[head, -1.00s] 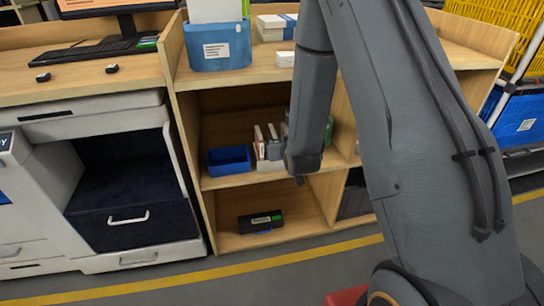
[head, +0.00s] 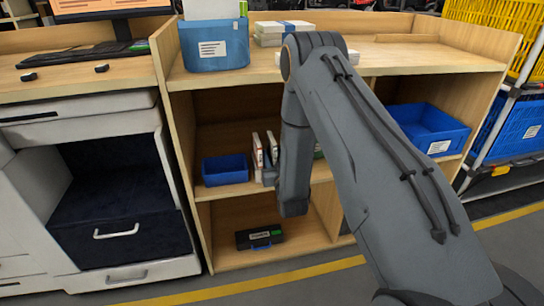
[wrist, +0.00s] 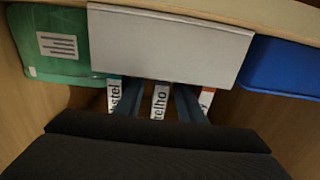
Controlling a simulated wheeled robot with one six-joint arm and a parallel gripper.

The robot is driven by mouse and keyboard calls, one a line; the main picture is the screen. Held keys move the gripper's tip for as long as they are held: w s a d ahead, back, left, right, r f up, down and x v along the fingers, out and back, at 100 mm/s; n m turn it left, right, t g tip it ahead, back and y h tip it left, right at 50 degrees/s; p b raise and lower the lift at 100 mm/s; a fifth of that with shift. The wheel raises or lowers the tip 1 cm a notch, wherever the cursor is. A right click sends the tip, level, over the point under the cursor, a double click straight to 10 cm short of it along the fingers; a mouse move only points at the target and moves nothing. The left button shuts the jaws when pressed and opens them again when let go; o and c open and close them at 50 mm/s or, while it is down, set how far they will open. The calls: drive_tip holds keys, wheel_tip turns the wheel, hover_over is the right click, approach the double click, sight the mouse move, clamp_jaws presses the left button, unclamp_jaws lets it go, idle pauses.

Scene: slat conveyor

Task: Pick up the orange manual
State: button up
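Several thin manuals stand upright in a light grey holder (wrist: 170,45) on the middle shelf. The wrist view shows this upside down against the head view. The orange manual (wrist: 206,98) seems to be the rightmost spine in the wrist view, white with an orange part, mostly hidden behind a finger. A white-spined manual (wrist: 159,102) stands in the middle and another (wrist: 114,95) at the left. My gripper (wrist: 158,90) appears open, its two dark fingers on either side of the middle spine. I cannot tell whether they touch anything. The head view hides my fingers behind my arm.
A small blue bin (head: 226,169) stands beside the holder, and a green box (wrist: 60,42) on its other side. The shelf board (wrist: 225,10) runs close by. A black case (head: 259,236) lies on the bottom shelf. A larger blue bin (head: 430,128) stands at the right.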

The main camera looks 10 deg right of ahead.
drive_tip(key=shift+w+r, duration=0.15)
drive_tip(key=shift+w, duration=1.3)
drive_tip(key=shift+w+r, duration=0.1)
drive_tip(key=shift+w, duration=1.35)
drive_tip(key=shift+c, duration=0.4)
clamp_jaws()
